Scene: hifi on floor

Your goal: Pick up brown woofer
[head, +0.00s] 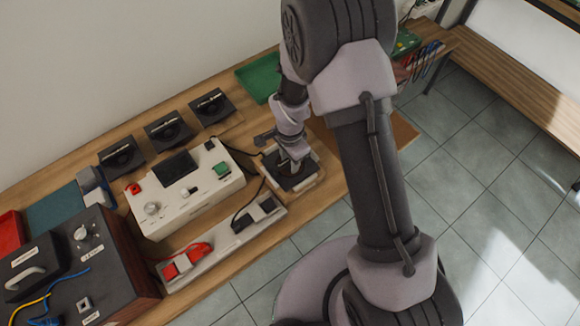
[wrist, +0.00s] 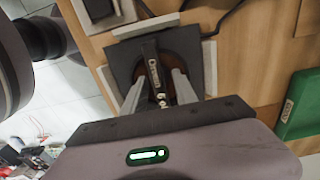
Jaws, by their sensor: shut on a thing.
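The brown woofer (wrist: 122,62) is a dark square plate with a brown round centre and a dark labelled bar across it. In the head view the woofer (head: 303,181) sits at the pale fixture on the bench, partly hidden by my wrist. My gripper (wrist: 157,80) is over its middle, fingers either side of the central bar and shut on it. In the head view my gripper (head: 295,166) points down onto the woofer. Whether the plate is clear of the fixture cannot be told.
Several dark square units, such as one at the back (head: 168,130), line the wall side. A white control box (head: 185,190) and a pale strip with a red clip (head: 186,260) are left of my gripper. A green tray (head: 259,77) is behind; it also shows in the wrist view (wrist: 302,105).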

